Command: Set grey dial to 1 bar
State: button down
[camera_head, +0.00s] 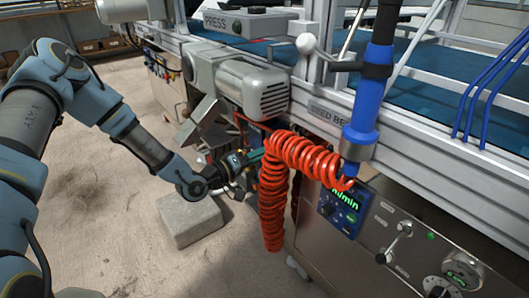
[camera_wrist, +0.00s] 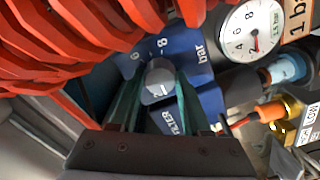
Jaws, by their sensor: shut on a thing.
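The grey dial (camera_wrist: 160,77) sits on a blue panel (camera_wrist: 205,75) marked "bar", with 6 and 8 printed above it in the wrist view. My gripper (camera_wrist: 157,88) is shut on the dial, one teal finger on each side. A white mark shows at its lower edge, but I cannot tell the exact setting. A round white gauge (camera_wrist: 238,28) with a green readout, seemingly 1.5 bar, is at upper right, beside a "1 b" label (camera_wrist: 298,14) that is cut off. In the head view my gripper (camera_head: 258,155) reaches behind the red coil, which hides the dial.
A red coiled hose (camera_head: 305,155) hangs close over my gripper and fills the upper left of the wrist view (camera_wrist: 70,45). A blue fitting (camera_wrist: 285,67) and brass fitting (camera_wrist: 275,110) are to the right. A grey motor (camera_head: 252,88) is above; a stone block (camera_head: 190,222) lies on the floor.

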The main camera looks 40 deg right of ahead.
jog(key=shift+f, duration=0.1)
dwell(0.3)
jog(key=shift+c, duration=1.8)
grip_release()
jog(key=shift+a, duration=0.15)
jog(key=a, duration=1)
jog(key=shift+w+a+p, duration=0.3)
jog(key=shift+p, duration=0.15)
jog(key=shift+w, duration=0.1)
